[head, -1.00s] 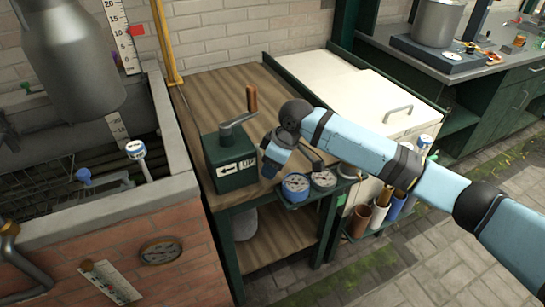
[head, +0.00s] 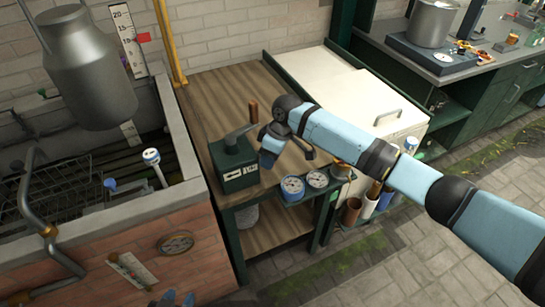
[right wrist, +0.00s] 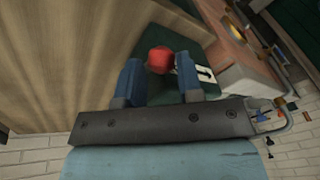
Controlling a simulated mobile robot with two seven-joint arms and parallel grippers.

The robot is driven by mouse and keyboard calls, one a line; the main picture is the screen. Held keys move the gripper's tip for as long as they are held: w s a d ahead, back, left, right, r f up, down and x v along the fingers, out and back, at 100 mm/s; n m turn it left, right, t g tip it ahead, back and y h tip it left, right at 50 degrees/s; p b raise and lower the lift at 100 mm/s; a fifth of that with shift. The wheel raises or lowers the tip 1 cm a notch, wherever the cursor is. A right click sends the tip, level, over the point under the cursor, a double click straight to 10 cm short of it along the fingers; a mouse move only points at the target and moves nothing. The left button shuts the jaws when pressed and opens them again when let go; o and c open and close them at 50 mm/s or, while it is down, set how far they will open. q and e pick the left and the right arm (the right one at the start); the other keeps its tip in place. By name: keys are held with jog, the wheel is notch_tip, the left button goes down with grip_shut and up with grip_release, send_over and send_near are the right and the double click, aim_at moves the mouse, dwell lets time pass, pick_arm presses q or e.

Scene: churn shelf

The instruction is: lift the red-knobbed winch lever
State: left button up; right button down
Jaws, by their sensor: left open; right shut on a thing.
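The red knob (right wrist: 160,60) of the winch lever shows in the right wrist view, between the two blue fingertips of my right gripper (right wrist: 159,76). My right gripper is shut on it. In the head view my right gripper (head: 270,150) is beside the green winch box (head: 236,168), on its right, and hides the knob. The box also shows in the right wrist view (right wrist: 190,97). A crank with a brown handle (head: 253,111) stands on the box. My left gripper (head: 178,299) shows only its blue tips at the bottom edge of the head view; it is open.
The box sits on a wooden bench (head: 218,98) with round gauges (head: 293,188) at its front edge. A metal churn (head: 88,70) hangs over a brick trough (head: 120,235) at left. A white chest (head: 345,95) stands at right. A curved pipe (head: 35,205) rises at far left.

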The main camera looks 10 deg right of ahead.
jog(key=shift+w+d+f, duration=0.15)
jog(key=shift+f, duration=0.1)
jog(key=c, duration=1)
grip_release()
jog(key=shift+w+f, duration=0.1)
jog(key=o, duration=0.3)
jog(key=shift+w+f, duration=0.25)
jog(key=shift+f, duration=0.05)
jog(key=shift+o, duration=0.2)
jog(key=shift+s+r, duration=0.2)
jog(key=shift+r, duration=0.2)
jog(key=v, duration=1.3)
jog(key=shift+w, duration=0.15)
